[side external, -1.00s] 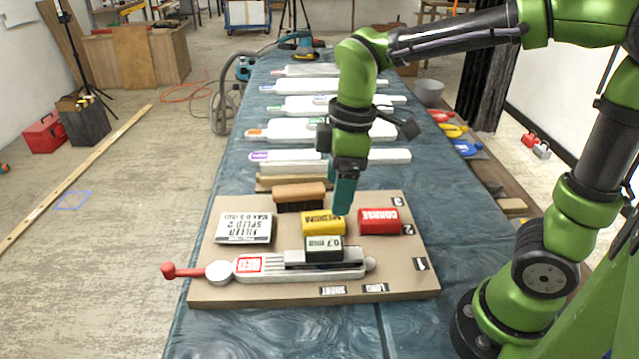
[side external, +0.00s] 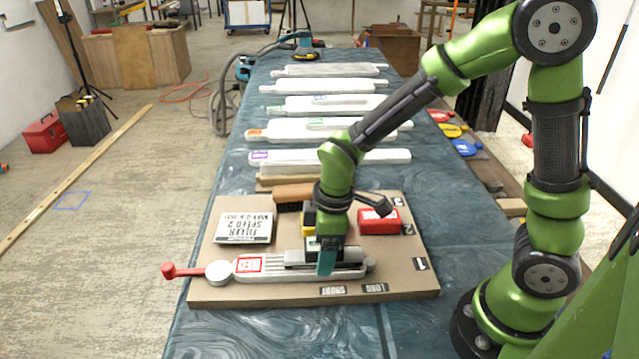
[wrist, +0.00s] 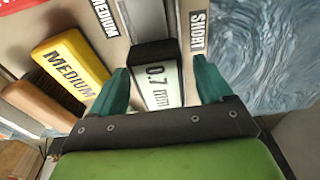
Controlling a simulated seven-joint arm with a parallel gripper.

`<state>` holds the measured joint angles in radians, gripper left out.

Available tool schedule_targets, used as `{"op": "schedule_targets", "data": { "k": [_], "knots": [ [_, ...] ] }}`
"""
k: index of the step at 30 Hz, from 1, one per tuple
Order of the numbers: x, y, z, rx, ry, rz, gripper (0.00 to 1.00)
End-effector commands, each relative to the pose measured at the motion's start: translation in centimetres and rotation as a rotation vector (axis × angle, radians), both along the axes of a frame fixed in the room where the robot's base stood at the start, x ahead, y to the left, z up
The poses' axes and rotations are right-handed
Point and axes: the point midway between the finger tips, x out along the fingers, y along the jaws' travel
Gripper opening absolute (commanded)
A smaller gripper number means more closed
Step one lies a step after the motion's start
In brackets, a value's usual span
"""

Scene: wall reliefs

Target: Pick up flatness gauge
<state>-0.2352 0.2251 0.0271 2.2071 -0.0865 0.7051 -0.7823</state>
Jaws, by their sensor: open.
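A small dark block with a pale face marked "0.7 mm" (wrist: 160,85), apparently the flatness gauge, sits on the long pale tool with a red knob (side external: 248,266). My gripper (wrist: 160,70) is open, with one teal finger on each side of the block in the wrist view. Whether the fingers touch it I cannot tell. In the side view my gripper (side external: 326,258) is low over the tool's middle and hides much of the block.
A yellow MEDIUM block (wrist: 71,66) and a brown-handled brush (wrist: 40,105) lie close by. A red block (side external: 378,222) and a filler box (side external: 243,227) share the brown board (side external: 225,293). Several white pieces lie behind on the blue table (side external: 440,200).

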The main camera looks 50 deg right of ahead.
Motion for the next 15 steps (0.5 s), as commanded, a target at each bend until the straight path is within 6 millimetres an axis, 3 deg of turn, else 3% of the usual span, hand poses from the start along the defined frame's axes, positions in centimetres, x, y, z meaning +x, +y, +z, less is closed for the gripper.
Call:
{"op": "schedule_targets", "data": {
  "k": [9,15],
  "knots": [
    [0.05,0.03,-0.56,0.001,-0.001,-0.001,0.77],
    [0.05,0.02,-0.54,0.000,-0.001,-0.001,0.47]
  ]
}}
